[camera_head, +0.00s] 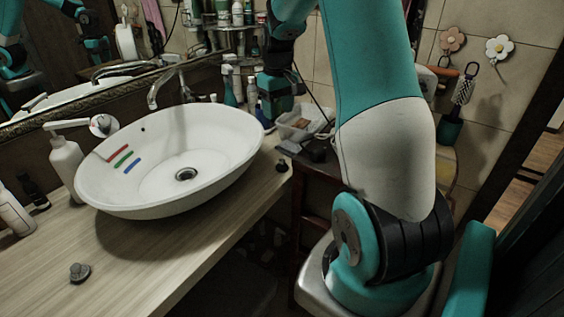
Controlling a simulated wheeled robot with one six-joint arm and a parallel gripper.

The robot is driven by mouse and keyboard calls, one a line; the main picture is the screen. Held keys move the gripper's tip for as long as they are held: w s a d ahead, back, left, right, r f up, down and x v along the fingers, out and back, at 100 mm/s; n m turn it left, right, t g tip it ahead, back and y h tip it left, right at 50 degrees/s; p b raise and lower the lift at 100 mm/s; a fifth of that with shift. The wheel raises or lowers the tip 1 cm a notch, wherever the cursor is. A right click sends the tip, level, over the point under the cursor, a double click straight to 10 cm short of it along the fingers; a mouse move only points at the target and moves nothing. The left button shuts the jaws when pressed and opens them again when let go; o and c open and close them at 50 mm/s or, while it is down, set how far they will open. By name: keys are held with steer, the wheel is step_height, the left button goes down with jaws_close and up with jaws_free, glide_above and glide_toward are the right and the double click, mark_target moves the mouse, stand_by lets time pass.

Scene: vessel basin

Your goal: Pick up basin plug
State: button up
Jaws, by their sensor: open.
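A small black knob-like piece (282,165) stands on the counter's right edge, just right of the basin; it may be the basin plug. A small dark grey piece (79,272) lies on the front left counter; its shape is also plug-like, and I cannot tell which is the plug. The white oval basin (215,130) has an uncovered dark drain (186,174). My gripper (276,118) points down behind the basin's right rim, above and beyond the black piece and apart from it. It is open; its fingertips are small and dark, and I see nothing held.
Red, green and blue strips lie on the basin's inner left wall. A white pump bottle (66,160) stands left of the basin, the faucet (160,90) behind it. A clear tray (302,124) and bottles crowd the back right. The front counter (150,270) is mostly free.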

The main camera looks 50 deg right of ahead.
steer(key=p, duration=0.2)
glide_above(282, 161)
step_height(282, 161, down, 11)
steer(key=shift+f, duration=0.15)
steer(key=shift+d+f+p, duration=0.1)
steer(key=shift+f+p, duration=0.9)
steer(key=shift+f, duration=2.2)
jaws_close()
